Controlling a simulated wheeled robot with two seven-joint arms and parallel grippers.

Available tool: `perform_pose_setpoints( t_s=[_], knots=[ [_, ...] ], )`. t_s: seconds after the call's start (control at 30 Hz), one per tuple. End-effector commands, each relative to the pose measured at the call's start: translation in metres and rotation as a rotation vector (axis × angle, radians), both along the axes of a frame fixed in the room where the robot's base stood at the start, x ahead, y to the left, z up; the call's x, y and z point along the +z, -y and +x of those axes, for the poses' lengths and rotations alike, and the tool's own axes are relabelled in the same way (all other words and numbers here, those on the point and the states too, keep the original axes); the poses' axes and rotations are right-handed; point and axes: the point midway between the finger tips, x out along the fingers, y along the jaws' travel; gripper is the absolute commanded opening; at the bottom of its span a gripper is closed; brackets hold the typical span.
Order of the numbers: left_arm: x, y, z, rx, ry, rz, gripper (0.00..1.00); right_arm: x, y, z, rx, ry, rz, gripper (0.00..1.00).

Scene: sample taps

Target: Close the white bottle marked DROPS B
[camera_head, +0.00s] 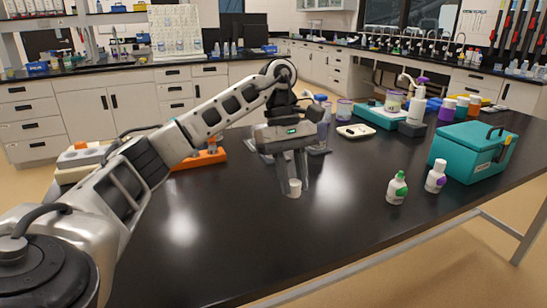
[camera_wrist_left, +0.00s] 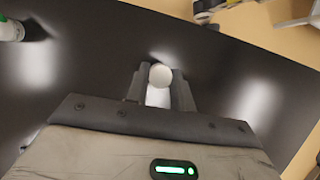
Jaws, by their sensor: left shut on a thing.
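My left gripper (camera_head: 295,188) is over the middle of the black table, fingers pointing down. It is shut on a small white cap-like piece (camera_head: 295,187), whose pale round top (camera_wrist_left: 160,75) shows between the fingers in the left wrist view. I cannot tell whether this piece touches the table. A white bottle with a green top (camera_head: 397,188) stands upright to the right. Beside it stands a white bottle with a purple mark (camera_head: 436,177). Both are apart from the gripper. The lettering is too small to read, so I cannot tell which is DROPS B. My right gripper is not in view.
A teal box (camera_head: 470,155) stands right of the bottles. Behind are a small white device (camera_head: 356,131), a teal tray and several containers. An orange rack (camera_head: 208,158) sits behind my left arm. The black table (camera_head: 300,245) is clear in front.

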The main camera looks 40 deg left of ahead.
Motion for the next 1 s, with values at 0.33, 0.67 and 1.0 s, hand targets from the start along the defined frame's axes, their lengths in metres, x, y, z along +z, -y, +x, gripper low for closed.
perform_pose_setpoints(
  t_s=[0.33, 0.67, 1.0],
  knots=[
    [-0.054, 0.094, -0.014, -0.628, 0.002, 0.009, 0.03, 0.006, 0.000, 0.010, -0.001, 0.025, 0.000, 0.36],
    [-0.100, 0.152, -0.052, -1.181, -0.004, 0.007, 0.03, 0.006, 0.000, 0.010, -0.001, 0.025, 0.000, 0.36],
    [-0.103, 0.155, -0.055, -1.218, -0.005, 0.004, 0.03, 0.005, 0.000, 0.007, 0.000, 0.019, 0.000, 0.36]
  ],
)
